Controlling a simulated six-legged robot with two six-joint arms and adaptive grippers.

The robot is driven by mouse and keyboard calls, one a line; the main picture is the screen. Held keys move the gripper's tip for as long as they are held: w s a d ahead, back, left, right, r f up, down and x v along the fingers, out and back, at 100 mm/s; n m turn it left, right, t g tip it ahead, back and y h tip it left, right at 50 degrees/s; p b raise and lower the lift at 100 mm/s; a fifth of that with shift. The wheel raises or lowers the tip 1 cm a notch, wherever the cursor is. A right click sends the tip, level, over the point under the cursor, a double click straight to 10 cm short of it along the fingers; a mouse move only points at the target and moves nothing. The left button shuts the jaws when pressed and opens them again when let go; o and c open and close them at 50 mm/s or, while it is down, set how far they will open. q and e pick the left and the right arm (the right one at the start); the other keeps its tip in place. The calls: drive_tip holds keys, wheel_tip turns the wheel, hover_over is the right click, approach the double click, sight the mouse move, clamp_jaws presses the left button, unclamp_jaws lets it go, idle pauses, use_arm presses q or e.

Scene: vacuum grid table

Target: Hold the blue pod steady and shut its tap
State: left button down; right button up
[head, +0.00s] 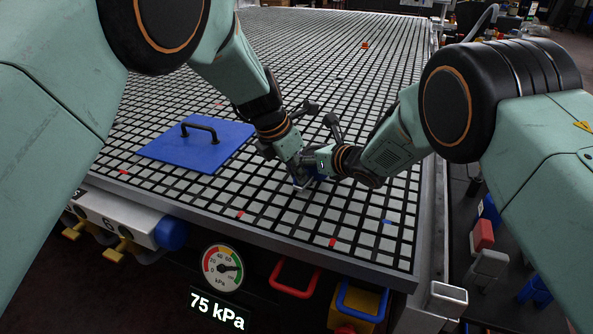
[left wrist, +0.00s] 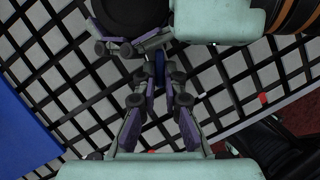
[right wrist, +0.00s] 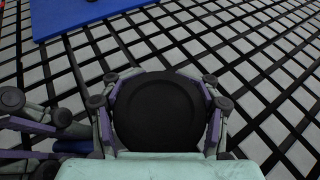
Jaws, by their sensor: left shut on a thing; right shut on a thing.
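The blue pod (head: 300,183) is on the grid table near its front edge, mostly hidden by my grippers. My left gripper (head: 302,174) reaches down to it from the left and is shut on it. In the left wrist view, a narrow strip of the blue pod (left wrist: 160,64) shows between my left fingers (left wrist: 161,84). My right gripper (head: 312,162) comes in from the right, close against the left one. In the right wrist view its fingers (right wrist: 158,92) are around a round black part, apparently the tap (right wrist: 158,112). Whether the tap is turned cannot be seen.
A blue plate (head: 172,150) with a black handle (head: 200,131) lies on the table to the left. A gauge (head: 222,268) below the front edge reads 75 kPa. Red and blue handles are near it. The grid table (head: 330,45) is largely clear behind my grippers.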

use_arm(q)
drive_tip(key=shift+w+m, duration=0.1)
drive_tip(key=shift+m, duration=0.3)
drive_tip(key=m, duration=0.2)
drive_tip(key=m+g+h, duration=0.1)
drive_tip(key=shift+w+a+m+g, duration=0.1)
drive_tip(key=shift+w+m+g, duration=0.1)
drive_tip(key=shift+m+g, duration=0.15)
drive_tip(key=shift+w+m+g, duration=0.2)
drive_tip(key=shift+m+g, duration=0.55)
drive_tip(key=shift+m, duration=1.5)
drive_tip(key=c, duration=1.4)
unclamp_jaws()
drive_tip(key=shift+c, duration=0.2)
drive_tip(key=shift+r, duration=0.1)
